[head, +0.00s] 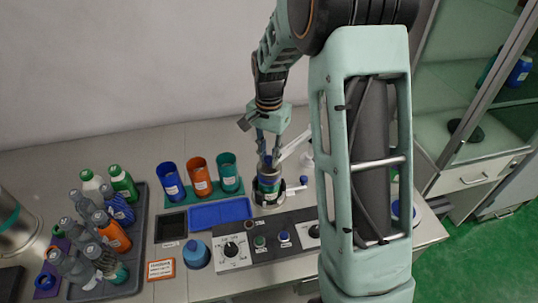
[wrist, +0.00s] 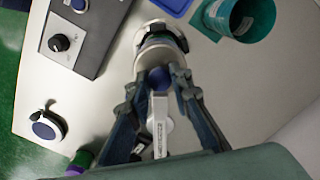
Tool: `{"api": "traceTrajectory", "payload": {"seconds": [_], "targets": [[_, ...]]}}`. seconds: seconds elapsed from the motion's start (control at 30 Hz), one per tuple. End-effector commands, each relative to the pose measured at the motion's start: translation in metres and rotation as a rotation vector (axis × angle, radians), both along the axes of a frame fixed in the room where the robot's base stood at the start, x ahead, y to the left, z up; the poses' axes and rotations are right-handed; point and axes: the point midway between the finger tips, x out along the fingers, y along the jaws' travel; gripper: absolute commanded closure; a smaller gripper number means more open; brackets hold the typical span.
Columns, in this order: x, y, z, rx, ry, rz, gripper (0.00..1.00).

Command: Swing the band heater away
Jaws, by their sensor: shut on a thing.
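The metal band heater (head: 258,195) appears as a short round collar around a dark bottle-like body with coloured bands, behind the control box. In the wrist view its pale ring (wrist: 143,42) stands just beyond the fingertips. My gripper (head: 266,157) comes down from above and is shut on a blue round knob (wrist: 160,78), which shows between the fingers. A white labelled arm (wrist: 158,125) runs back from under the knob toward the camera. In the head view, how the arm joins the collar is hidden by the fingers.
A control box (head: 235,252) with knobs and buttons stands in front. A short lever with a blue end (head: 303,180) is at the right. Blue, orange and teal cups (head: 201,176) stand left, beside a blue tray (head: 219,212). A crowded bottle tray (head: 142,240) lies further left.

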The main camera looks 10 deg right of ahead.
Motion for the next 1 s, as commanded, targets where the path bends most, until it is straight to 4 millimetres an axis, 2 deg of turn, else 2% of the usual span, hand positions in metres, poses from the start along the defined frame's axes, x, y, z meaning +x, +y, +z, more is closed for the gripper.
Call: {"api": "traceTrajectory", "payload": {"seconds": [0.33, 0.53, 0.77, 1.0], "targets": [[-0.003, -0.003, 0.001, -0.001, -0.002, 0.017, 1.0], [-0.018, -0.014, 0.0, 0.0, -0.004, 0.098, 1.0], [-0.047, -0.043, 0.0, -0.001, -0.003, 0.275, 1.0], [-0.075, -0.084, 0.001, -0.002, -0.003, 0.497, 1.0]]}}
